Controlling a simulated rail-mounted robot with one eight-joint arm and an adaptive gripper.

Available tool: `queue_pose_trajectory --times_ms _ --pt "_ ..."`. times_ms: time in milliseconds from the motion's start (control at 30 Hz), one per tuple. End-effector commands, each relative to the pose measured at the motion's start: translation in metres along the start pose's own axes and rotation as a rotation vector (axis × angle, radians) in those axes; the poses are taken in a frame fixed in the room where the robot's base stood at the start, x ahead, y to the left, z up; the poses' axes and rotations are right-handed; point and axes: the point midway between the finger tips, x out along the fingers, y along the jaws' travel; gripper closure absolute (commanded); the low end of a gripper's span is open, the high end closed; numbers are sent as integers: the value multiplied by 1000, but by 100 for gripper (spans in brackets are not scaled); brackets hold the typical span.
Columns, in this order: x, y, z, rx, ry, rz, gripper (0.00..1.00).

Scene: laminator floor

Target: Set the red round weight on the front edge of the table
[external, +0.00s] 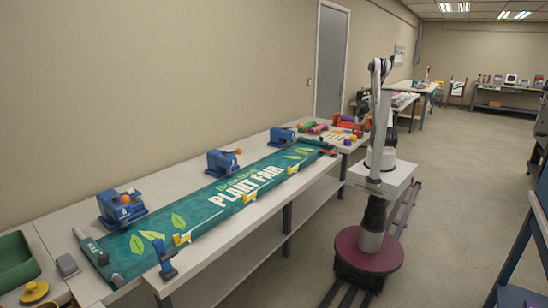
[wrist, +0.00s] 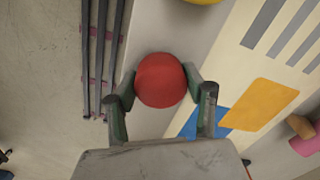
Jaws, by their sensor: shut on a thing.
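The red round weight (wrist: 160,88) is in the middle of the wrist view, between the two fingers of my gripper (wrist: 160,74), which is shut on it. Below it in that view is the pale table top (wrist: 150,30), close to the table's edge beside the floor. I cannot tell whether the weight touches the table. In the external view the long table (external: 228,247) runs along the wall, and my arm stands at its far right end. The fingers and the held weight are too small to make out clearly there.
A printed sheet with an orange patch (wrist: 262,107) and grey stripes lies right of the weight. A yellow thing (wrist: 203,2) is at the top edge. Floor rails (wrist: 100,50) run left. A green banner (external: 210,208), blue devices (external: 122,206) and yellow clips (external: 182,239) occupy the long table.

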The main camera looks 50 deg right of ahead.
Motion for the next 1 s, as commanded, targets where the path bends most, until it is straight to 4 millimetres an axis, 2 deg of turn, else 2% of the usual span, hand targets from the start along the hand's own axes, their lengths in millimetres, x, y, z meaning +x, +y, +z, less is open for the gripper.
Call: queue_pose_trajectory --times_ms 33,67,200,567,667,1000 --pt "3 0 0 0 0 0 93" --pt "2 0 0 0 0 0 51" --pt "1 0 0 0 0 0 35" --pt "-3 0 0 0 0 0 35" --pt "-16 0 0 0 0 0 35" --pt "-83 0 0 0 0 0 35"
